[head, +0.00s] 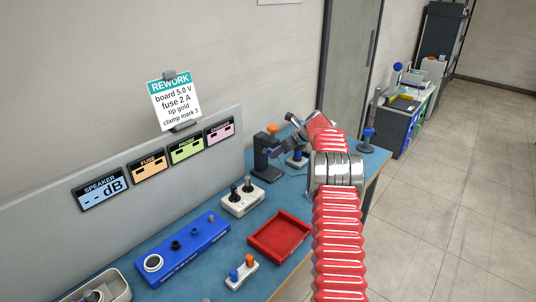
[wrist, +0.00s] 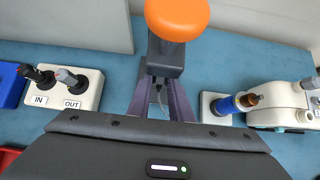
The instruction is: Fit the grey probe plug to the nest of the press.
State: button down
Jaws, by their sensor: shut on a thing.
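The press (head: 264,158) is a dark stand with an orange knob (head: 272,128). In the wrist view the knob (wrist: 177,18) is just beyond my gripper (wrist: 161,84), and the press body (wrist: 166,55) is under it. My gripper (head: 274,152) is beside the press in the head view. Its purple fingers are shut on a small grey piece (wrist: 158,92), which I take for the grey probe plug; it is mostly hidden. The nest is hidden, so I cannot tell whether the plug touches it.
A red tray (head: 251,242) and blue rack (head: 184,255) stand nearer.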

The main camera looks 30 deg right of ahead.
jog(key=c, duration=1.5)
grip_release()
jog(key=shift+c, duration=0.2)
jog(key=v, duration=1.3)
jog(key=shift+s+r, duration=0.15)
jog(key=shift+s, duration=0.05)
